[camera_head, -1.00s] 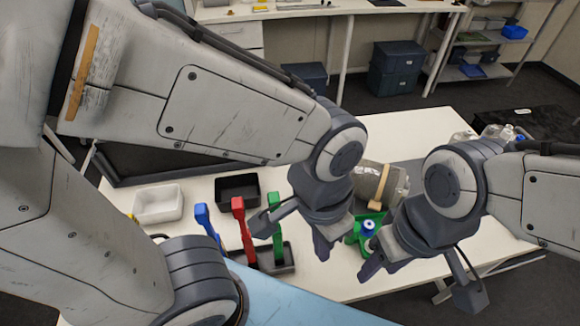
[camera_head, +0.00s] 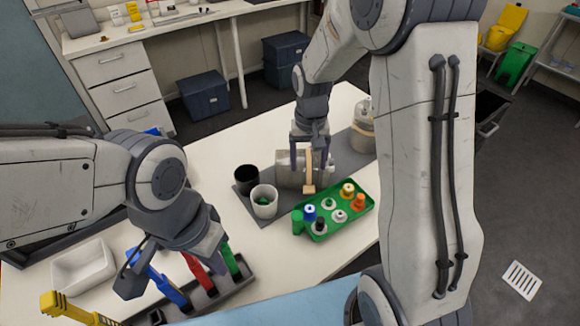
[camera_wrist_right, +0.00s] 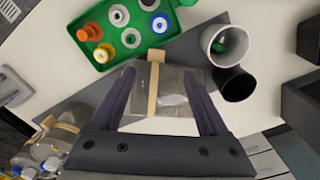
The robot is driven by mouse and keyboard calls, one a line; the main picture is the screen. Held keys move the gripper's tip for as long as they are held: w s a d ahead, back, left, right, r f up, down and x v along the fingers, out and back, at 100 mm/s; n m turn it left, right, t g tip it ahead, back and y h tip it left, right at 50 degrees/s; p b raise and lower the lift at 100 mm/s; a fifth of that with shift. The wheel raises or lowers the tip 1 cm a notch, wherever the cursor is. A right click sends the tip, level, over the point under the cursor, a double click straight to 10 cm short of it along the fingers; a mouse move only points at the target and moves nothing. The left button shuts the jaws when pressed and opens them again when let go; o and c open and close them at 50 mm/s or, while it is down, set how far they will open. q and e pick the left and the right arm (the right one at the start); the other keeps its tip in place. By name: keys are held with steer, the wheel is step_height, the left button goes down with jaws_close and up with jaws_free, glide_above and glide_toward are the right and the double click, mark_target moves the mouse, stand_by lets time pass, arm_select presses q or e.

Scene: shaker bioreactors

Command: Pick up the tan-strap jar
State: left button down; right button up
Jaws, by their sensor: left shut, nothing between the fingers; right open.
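The tan-strap jar (camera_head: 287,170) is a clear grey vessel on the dark mat beyond the green rack, with a tan strap (camera_head: 309,183) across it. My right gripper (camera_head: 309,162) is open and points down over it, one finger on each side. In the right wrist view the jar (camera_wrist_right: 172,95) and its strap (camera_wrist_right: 153,90) lie between the spread fingers of my right gripper (camera_wrist_right: 158,78). Whether the fingers touch it I cannot tell. My left gripper (camera_head: 212,247) is shut and empty, above the coloured-handled tools at the lower left.
A green rack (camera_head: 335,232) of coloured caps stands in front of the jar. A white cup (camera_head: 264,203) and black cup (camera_head: 245,178) stand left of it. Another tan-banded vessel (camera_head: 362,135) is to its right. A white bin (camera_head: 83,265) sits at left.

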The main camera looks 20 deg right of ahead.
glide_above(309, 191)
steer(key=f, duration=0.5)
steer(key=shift+w+f+p, duration=0.25)
steer(key=shift+w+p, duration=0.05)
steer(key=f, duration=0.1)
steer(key=f+p, duration=0.1)
steer(key=f, duration=0.2)
steer(key=shift+s, duration=0.35)
steer(key=shift+f+p, duration=0.3)
steer(key=shift+f, duration=0.4)
steer(key=shift+w, duration=0.1)
jaws_close()
